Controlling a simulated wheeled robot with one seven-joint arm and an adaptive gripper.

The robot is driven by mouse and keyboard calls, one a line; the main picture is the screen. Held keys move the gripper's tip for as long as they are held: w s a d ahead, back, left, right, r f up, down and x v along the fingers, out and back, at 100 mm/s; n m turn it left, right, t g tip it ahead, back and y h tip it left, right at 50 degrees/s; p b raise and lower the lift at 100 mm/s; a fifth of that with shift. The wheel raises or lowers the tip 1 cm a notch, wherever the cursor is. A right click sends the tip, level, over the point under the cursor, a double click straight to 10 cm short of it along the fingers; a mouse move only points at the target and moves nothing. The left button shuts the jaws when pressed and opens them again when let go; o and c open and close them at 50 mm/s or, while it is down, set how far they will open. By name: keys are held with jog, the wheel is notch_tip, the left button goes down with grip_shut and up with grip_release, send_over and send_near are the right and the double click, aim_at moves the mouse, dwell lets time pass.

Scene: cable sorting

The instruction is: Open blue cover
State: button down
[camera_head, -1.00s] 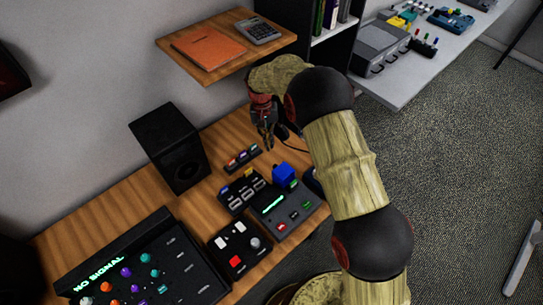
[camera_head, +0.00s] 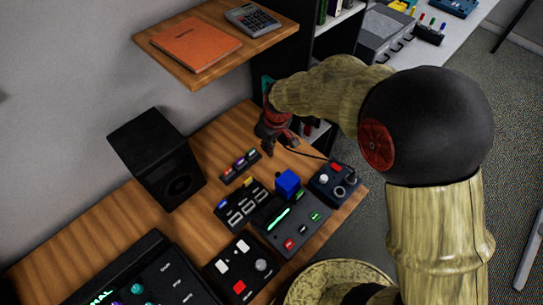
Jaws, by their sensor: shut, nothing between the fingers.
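The blue cover (camera_head: 288,182) is a small blue box-like cap on the back part of a dark device (camera_head: 292,226) with a lit green strip and red and green buttons. The cover looks closed; what is under it is hidden. My gripper (camera_head: 281,150) is shut and empty, pointing down above the back right of the desk. It is behind the blue cover and apart from it.
Other control boxes (camera_head: 242,268) stand close around the device on the wooden desk (camera_head: 80,238). A black speaker (camera_head: 157,157) stands at the left. A shelf (camera_head: 215,40) with an orange notebook and a calculator hangs above. A thin cable runs near my gripper.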

aim_at(285, 183)
jog(key=f+b, duration=0.1)
jog(key=f, duration=0.2)
jog(key=f+b, duration=0.1)
jog(key=f, duration=0.2)
jog(key=w+a+f+b, duration=0.1)
jog(key=f, duration=0.3)
jog(key=shift+w, duration=0.1)
jog(key=s+d, duration=0.1)
jog(key=s+d+r, duration=0.1)
jog(key=s, duration=0.1)
jog(key=shift+d+r+b, duration=0.1)
jog(key=shift+d+b, duration=0.2)
jog(key=shift+b, duration=0.1)
jog(key=shift+s+d+r+p, duration=0.25)
jog(key=shift+d+r+p, duration=0.05)
jog(key=shift+r+p, duration=0.25)
jog(key=shift+s+d+r+p, duration=0.2)
jog(key=shift+d+r+p, duration=0.05)
jog(key=shift+r+p, duration=0.3)
